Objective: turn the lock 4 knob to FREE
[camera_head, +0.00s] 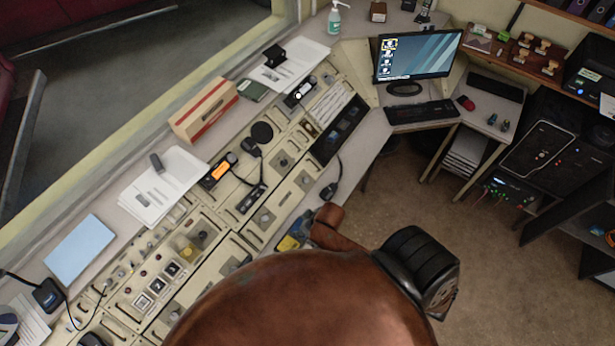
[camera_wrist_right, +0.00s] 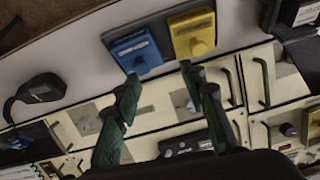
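The sloping cream console (camera_head: 225,220) carries several small round knobs on square grey plates, such as one knob (camera_head: 283,161) and another (camera_head: 264,217). No lettering is legible, so I cannot tell which knob is lock 4 or its setting. In the right wrist view my right gripper (camera_wrist_right: 160,80) is open, its two dark green fingers apart with nothing between the tips. Beyond them are a blue block (camera_wrist_right: 133,51) and a yellow block with a round knob (camera_wrist_right: 193,35). A grey-plated knob (camera_wrist_right: 184,100) shows between the fingers. My left gripper is not in view.
A corded handset (camera_head: 329,191) lies near the console's front edge, and a handset (camera_wrist_right: 42,92) shows in the wrist view. Pull handles (camera_wrist_right: 262,80) stand up between panels. A box (camera_head: 204,110) and open papers (camera_head: 163,187) lie on the rear ledge. My brown arm covers the near console.

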